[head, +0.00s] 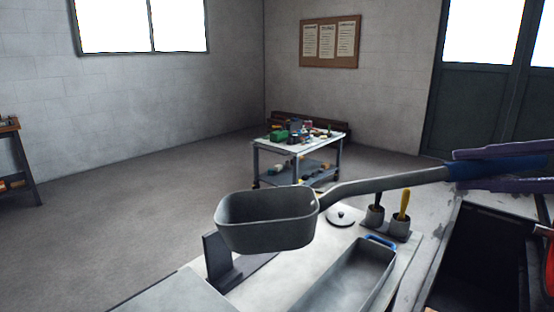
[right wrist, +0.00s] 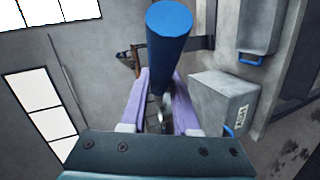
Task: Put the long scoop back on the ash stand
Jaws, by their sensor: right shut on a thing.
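The long scoop has a deep grey bowl (head: 265,222) and a grey shaft ending in a blue grip (head: 485,168). My right gripper (head: 462,169), with purple fingers, is shut on the blue grip at the right of the head view. The bowl hangs in the air, apart from the surface below it. The blue grip end (right wrist: 172,38) also shows in the right wrist view between the purple fingers (right wrist: 160,100). Below the bowl is a pale top (head: 290,275) with a dark upright bracket (head: 217,258); I cannot tell whether this is the ash stand. My left gripper is out of view.
A grey tray with a blue handle (head: 345,278), a round lid (head: 340,216) and two cups with brushes (head: 400,226) sit on the pale top. A loaded cart (head: 300,150) stands farther back. A grey labelled box (right wrist: 222,100) shows in the right wrist view.

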